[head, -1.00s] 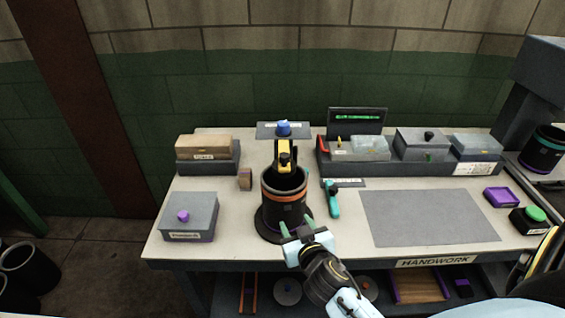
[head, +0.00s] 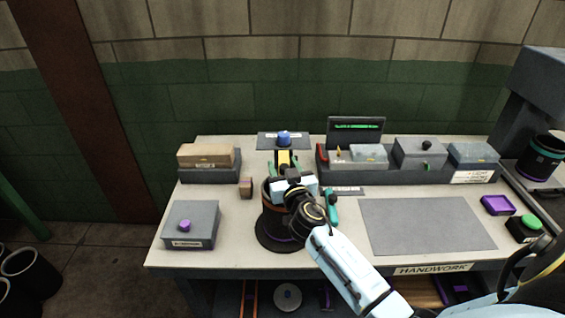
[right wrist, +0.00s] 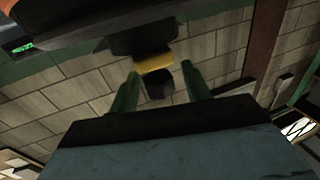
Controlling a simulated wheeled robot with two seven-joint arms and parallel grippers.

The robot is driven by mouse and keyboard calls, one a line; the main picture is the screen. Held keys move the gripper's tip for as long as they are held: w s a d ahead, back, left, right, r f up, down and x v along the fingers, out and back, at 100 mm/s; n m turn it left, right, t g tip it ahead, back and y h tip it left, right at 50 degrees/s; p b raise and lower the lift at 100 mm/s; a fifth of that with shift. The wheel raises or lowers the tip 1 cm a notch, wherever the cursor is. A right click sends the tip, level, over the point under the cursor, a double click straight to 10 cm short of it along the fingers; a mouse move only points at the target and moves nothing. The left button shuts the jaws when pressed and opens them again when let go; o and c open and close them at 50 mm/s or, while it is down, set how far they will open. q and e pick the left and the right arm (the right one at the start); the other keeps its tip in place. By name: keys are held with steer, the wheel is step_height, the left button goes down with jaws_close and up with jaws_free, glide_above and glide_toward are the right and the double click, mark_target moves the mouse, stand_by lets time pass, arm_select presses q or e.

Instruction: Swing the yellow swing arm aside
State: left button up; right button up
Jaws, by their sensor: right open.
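The yellow swing arm (head: 284,159) shows above the far side of the dark cylinder (head: 270,222), which stands on a round black base on the bench. My right gripper (head: 284,163) is over the cylinder and hides much of its opening. Its two green fingers are open, one on each side of the yellow part. In the right wrist view the yellow part (right wrist: 154,63) and a black piece (right wrist: 158,88) show between the fingertips (right wrist: 160,78). I cannot tell whether the fingers touch it. My left gripper is not in view.
A teal-handled tool (head: 332,208) lies right of the cylinder, close to my right arm. A small brown block (head: 246,188) and a grey box with a purple knob (head: 190,226) are to its left. The grey mat (head: 425,224) is clear.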

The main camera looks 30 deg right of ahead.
steer(key=shift+w+d, duration=0.2)
steer(key=shift+w, duration=0.45)
steer(key=shift+c, duration=0.5)
jaws_close()
